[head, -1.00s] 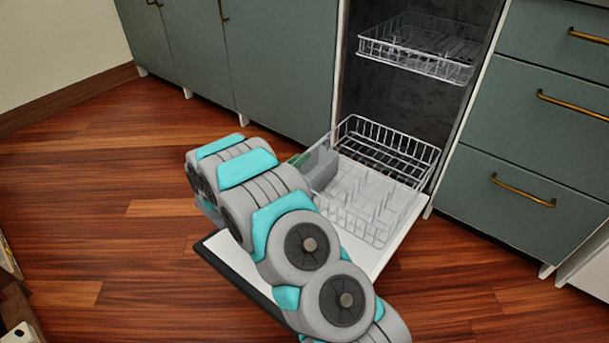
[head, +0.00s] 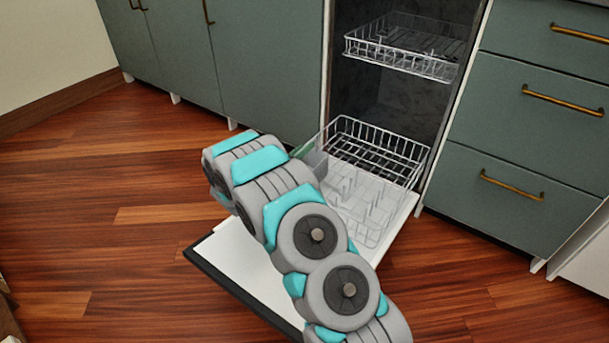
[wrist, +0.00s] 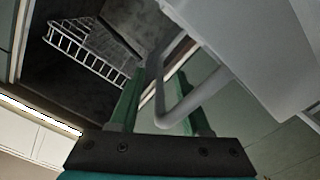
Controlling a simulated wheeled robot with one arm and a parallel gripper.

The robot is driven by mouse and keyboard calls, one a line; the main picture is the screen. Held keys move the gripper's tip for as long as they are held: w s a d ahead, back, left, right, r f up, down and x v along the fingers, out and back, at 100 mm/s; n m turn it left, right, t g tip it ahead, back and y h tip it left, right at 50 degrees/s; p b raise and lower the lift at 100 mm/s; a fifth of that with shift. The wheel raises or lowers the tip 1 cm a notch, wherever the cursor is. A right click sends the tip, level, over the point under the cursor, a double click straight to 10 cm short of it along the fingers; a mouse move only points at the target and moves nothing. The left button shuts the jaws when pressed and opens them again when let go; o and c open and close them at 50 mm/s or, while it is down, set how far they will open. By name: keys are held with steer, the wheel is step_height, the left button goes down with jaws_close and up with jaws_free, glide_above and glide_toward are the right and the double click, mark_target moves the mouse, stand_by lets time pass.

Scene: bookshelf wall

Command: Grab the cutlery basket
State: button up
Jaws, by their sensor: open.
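The cutlery basket (head: 317,163) is a grey box at the left side of the lower dishwasher rack, partly hidden behind my arm in the head view. In the wrist view its grey body (wrist: 235,45) fills the upper right, with a bent grey handle (wrist: 185,108) reaching down from it. My gripper (wrist: 165,108) has green fingers spread apart. The handle passes between them in that picture; I cannot tell whether either finger touches it. In the head view my gripper is mostly hidden behind my arm, with a bit of green beside the basket.
The lower rack (head: 360,190) is pulled out over the open white dishwasher door (head: 245,270). The upper rack (head: 405,45) is also partly out above it. Green drawers (head: 525,130) stand to the right. Wooden floor (head: 110,215) is clear on the left.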

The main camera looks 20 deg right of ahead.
steer(key=shift+c, duration=0.4)
jaws_close()
stand_by(0.9)
